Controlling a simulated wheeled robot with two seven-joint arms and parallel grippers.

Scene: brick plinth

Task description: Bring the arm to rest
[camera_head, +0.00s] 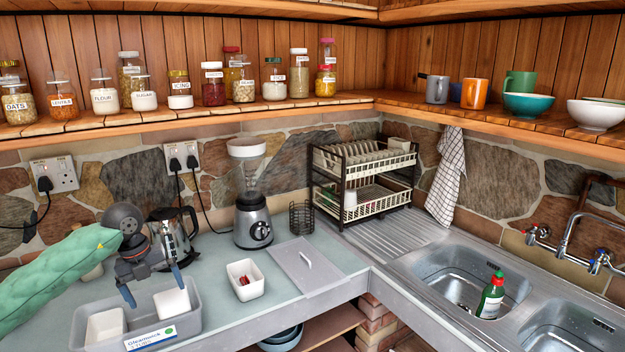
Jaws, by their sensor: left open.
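My left gripper (153,290) is open, its two dark fingers with blue tips pointing down and spread apart. My left arm comes in from the left in a green sleeve. The gripper is over the grey tub (190,325) at the front left of the counter. In the tub are a white container (105,326) at its left and another white container (172,303) at its right, near the right fingertip. Whether that fingertip touches the right container I cannot tell. Nothing shows between the fingers. My right gripper is not in view.
A blender (252,220), a white tub with red pieces (245,281) and a grey lid (305,266) are to the right. The dish rack (365,180) and sink (455,275) lie further right. A jar shelf (200,112) overhangs the back.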

